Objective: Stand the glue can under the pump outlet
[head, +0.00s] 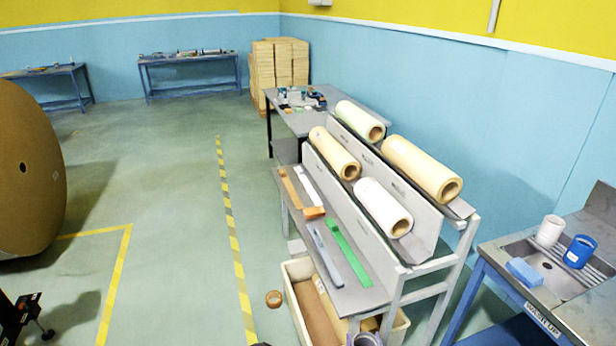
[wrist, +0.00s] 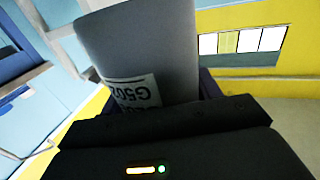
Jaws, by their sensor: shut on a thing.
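A grey can (wrist: 140,45) with a white label fills the upper middle of the wrist view. The label print is upside down and reads "G502" in part, so I take it for the glue can. My gripper (wrist: 153,92) is shut on it, with dark fingers at its sides. The can's far end is cut off by the picture's top edge. What lies under the can is hidden. My gripper is not clearly seen in the head view. I cannot make out the pump outlet in either view.
A grey rack (head: 402,240) holds several paper rolls; a white crate (head: 296,301) stands below. A sink bench (head: 575,312) with a white cup (head: 549,232) and blue mug (head: 579,252) is at right. Floor left of the rack is open.

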